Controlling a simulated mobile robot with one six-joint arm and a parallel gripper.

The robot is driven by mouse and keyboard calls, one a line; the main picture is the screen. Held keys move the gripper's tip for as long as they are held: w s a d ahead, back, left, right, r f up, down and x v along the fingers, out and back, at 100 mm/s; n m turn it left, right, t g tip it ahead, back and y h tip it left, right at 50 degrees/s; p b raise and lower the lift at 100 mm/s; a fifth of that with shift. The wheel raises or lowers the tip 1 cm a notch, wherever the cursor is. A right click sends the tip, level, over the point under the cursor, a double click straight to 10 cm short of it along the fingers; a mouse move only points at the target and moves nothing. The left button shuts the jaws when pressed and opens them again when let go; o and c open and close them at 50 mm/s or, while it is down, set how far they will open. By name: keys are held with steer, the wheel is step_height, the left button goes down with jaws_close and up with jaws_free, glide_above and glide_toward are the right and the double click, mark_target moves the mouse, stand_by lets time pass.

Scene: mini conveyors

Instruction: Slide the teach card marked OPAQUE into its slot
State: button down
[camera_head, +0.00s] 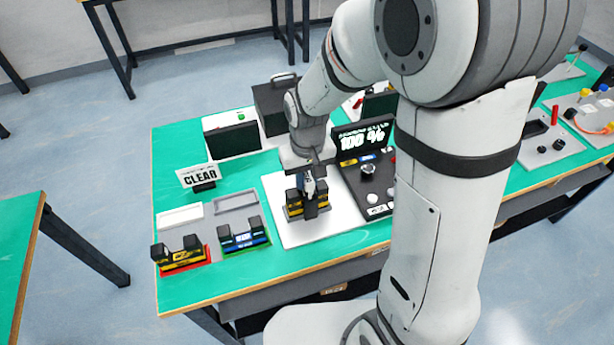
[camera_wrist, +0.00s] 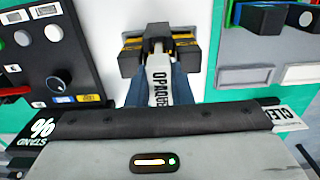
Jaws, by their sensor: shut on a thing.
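The white card marked OPAQUE (camera_wrist: 158,82) shows in the wrist view between the two bluish fingers of my gripper (camera_wrist: 157,92), which is shut on it. Its far end meets a black and yellow block (camera_wrist: 133,64) with raised dark ends, on a white mat. I cannot tell whether the card's end is inside a slot or just above one. In the head view my gripper (camera_head: 312,192) points down over the same block (camera_head: 294,201) on the white mat (camera_head: 284,235). The card is mostly hidden there by my gripper.
A dark control panel (camera_head: 374,187) with a "100 %" screen (camera_head: 362,139) stands right of the mat. Left are a CLEAR sign (camera_head: 200,178), a white tray (camera_head: 179,215), a grey tray (camera_head: 236,202), a yellow-black block (camera_head: 181,258) and a blue-black block (camera_head: 244,239).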

steer(key=shift+f, duration=0.4)
steer(key=c, duration=1.2)
jaws_free()
steer(key=shift+r, duration=0.15)
step_height(320, 180, up, 8)
steer(key=shift+f+b, duration=0.2)
steer(key=shift+b, duration=0.1)
steer(key=s+d+r+m+t, duration=0.2)
steer(key=s+d+r, duration=0.4)
steer(key=s+d, duration=0.5)
steer(key=shift+s+d+m+t, duration=0.25)
steer(key=shift+s+m+t, duration=0.15)
steer(key=shift+s+m, duration=0.15)
